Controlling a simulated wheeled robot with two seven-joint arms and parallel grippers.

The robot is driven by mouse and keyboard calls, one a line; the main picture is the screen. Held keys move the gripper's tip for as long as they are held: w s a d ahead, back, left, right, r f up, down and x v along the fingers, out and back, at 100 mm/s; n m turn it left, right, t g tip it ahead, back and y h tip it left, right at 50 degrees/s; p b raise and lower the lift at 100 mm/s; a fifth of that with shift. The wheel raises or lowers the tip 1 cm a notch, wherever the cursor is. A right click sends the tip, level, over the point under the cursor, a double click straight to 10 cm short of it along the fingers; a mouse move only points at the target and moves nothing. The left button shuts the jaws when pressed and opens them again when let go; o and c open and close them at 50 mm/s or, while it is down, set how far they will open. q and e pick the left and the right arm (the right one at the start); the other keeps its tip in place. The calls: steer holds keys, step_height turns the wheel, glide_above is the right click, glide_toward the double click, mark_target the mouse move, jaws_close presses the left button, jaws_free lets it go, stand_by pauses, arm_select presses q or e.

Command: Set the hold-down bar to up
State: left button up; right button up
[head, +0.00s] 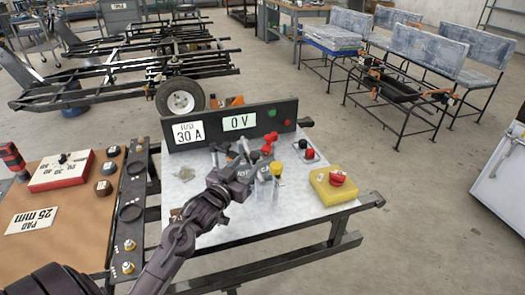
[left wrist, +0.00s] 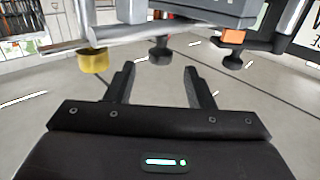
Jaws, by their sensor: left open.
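My left gripper (head: 243,160) reaches over the white work board (head: 190,190) from the front, among grey metal parts and knobs. In the left wrist view its two fingers (left wrist: 160,88) are apart with nothing between them. Ahead of the fingers, a grey bar-like part (left wrist: 180,27) runs across the top, with a yellow cap (left wrist: 92,61) at left and a black knob (left wrist: 160,51) near the middle. I cannot tell for sure which part is the hold-down bar; my gripper hides some of this area in the head view. My right gripper is not in view.
A black panel (head: 270,112) with 30 A and 0 V signs stands behind. A yellow-topped post (head: 276,169), red knobs (head: 267,148) and a yellow box with a red button (head: 333,187) stand close by. A brown board (head: 75,225) lies left.

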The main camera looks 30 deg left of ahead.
mark_target(252, 157)
arm_select(q)
steer(key=shift+w+a+r, duration=0.1)
steer(key=shift+w+a, duration=0.05)
steer(key=shift+w, duration=1.35)
steer(key=shift+w+a+r, duration=0.1)
steer(key=shift+w, duration=1.4)
steer(key=shift+f, duration=0.1)
steer(key=shift+c, duration=0.5)
jaws_close()
